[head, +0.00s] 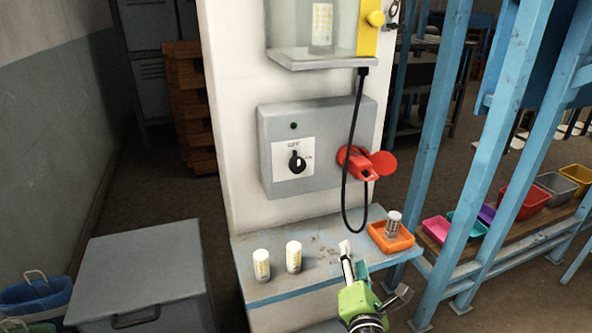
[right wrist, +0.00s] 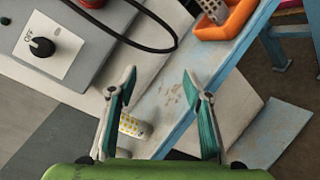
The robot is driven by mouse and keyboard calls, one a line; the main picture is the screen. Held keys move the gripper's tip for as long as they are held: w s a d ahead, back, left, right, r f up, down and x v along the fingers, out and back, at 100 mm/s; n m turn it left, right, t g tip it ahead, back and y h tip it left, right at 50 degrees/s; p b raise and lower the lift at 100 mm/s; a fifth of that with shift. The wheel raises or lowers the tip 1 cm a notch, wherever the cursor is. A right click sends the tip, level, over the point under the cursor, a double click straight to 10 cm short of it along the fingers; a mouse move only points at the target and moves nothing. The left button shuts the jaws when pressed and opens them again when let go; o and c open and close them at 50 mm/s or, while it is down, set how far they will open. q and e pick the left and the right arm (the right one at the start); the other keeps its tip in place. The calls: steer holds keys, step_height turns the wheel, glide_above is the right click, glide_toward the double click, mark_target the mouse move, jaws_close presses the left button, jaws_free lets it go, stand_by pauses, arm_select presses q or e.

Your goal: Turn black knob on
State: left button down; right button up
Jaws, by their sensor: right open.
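The black knob (head: 297,162) sits on a white plate on the front of a grey control box (head: 270,115). Its pointer looks near the upright "OFF" label. The knob also shows at the upper left of the right wrist view (right wrist: 42,47). My right gripper (head: 347,255) is over the blue shelf, below and to the right of the knob and apart from it. In the right wrist view its two fingers (right wrist: 160,85) are spread and empty. My left gripper is not in view.
A blue shelf (head: 330,268) below the box holds two white-and-yellow cylinders (head: 293,256) and an orange tray (head: 391,240) with another cylinder. A black cable (head: 344,195) hangs beside the box's red plug (head: 362,165). Blue posts (head: 440,130) stand at right.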

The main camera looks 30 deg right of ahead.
steer(key=w+a+r+n+t+y, duration=0.25)
steer(key=r+n+t, duration=0.25)
steer(key=r+n, duration=0.3)
steer(key=n+t+y, duration=0.3)
steer(key=n+y, duration=0.1)
steer(key=n, duration=0.6)
glide_toward(299, 167)
steer(key=shift+h, duration=0.25)
steer(key=p+x, duration=0.5)
steer(key=x, duration=0.3)
steer(key=shift+w+a, duration=0.1)
steer(key=shift+w+r, duration=0.2)
steer(key=shift+w, duration=0.35)
steer(key=c, duration=1.1)
